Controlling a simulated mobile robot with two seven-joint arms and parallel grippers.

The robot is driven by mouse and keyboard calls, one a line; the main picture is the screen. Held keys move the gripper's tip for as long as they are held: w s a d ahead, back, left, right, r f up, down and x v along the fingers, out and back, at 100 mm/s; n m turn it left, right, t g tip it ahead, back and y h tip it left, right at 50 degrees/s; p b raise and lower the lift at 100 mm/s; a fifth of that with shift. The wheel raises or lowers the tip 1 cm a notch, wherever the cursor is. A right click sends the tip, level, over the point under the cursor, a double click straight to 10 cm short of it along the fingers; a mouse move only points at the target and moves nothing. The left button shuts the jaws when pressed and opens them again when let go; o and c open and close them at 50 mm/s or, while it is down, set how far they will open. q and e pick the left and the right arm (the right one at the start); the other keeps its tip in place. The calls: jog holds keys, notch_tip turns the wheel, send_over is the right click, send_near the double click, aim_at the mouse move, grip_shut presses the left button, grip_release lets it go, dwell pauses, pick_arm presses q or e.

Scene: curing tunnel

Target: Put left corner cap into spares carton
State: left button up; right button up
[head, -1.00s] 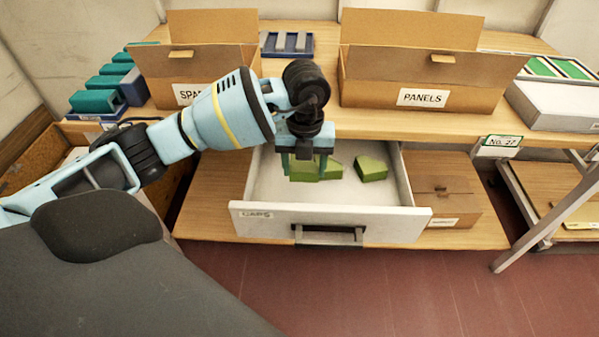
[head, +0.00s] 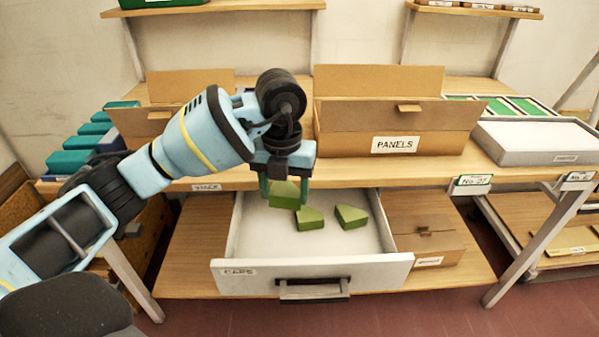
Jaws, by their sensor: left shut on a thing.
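My left gripper (head: 284,188) is shut on a green corner cap (head: 285,197) and holds it over the left part of the open white drawer (head: 240,268) labelled CAPS. Two more green caps lie in the drawer: one in the middle (head: 310,219), just right of and below the held one in the picture, and one further right (head: 351,217). The spares carton (head: 158,87) stands open on the bench at the left; my left arm hides much of its front and its label. My right gripper is not in view.
An open carton labelled PANELS (head: 440,117) stands right of the spares carton on the bench. Teal blocks (head: 70,162) sit at the far left. A grey tray (head: 535,140) stands at the right. A smaller carton (head: 425,240) is beside the drawer on the lower shelf.

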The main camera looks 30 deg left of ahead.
aim_at(288, 205)
pick_arm(q)
jog(key=m, duration=0.3)
jog(key=s+d+m, duration=0.1)
jog(key=m, duration=0.6)
jog(key=shift+s+d+f, duration=0.15)
jog(key=shift+s+d, duration=0.15)
jog(key=m, duration=0.4)
jog(key=s+d+m, duration=0.1)
jog(key=m, duration=0.1)
jog(key=shift+f+m, duration=0.15)
jog(key=shift+m, duration=0.15)
jog(key=s+m, duration=0.1)
jog(key=m, duration=0.5)
jog(key=s+d+m, duration=0.1)
jog(key=s+m, duration=0.1)
jog(key=m, duration=0.5)
jog(key=s+d+f+m, duration=0.1)
jog(key=m, duration=0.6)
jog(key=shift+s+d+f, duration=0.1)
jog(key=shift+s+d, duration=0.1)
jog(key=m, duration=0.3)
jog(key=shift+s+d+f, duration=0.1)
jog(key=shift+s+d, duration=0.05)
jog(key=shift+s, duration=0.2)
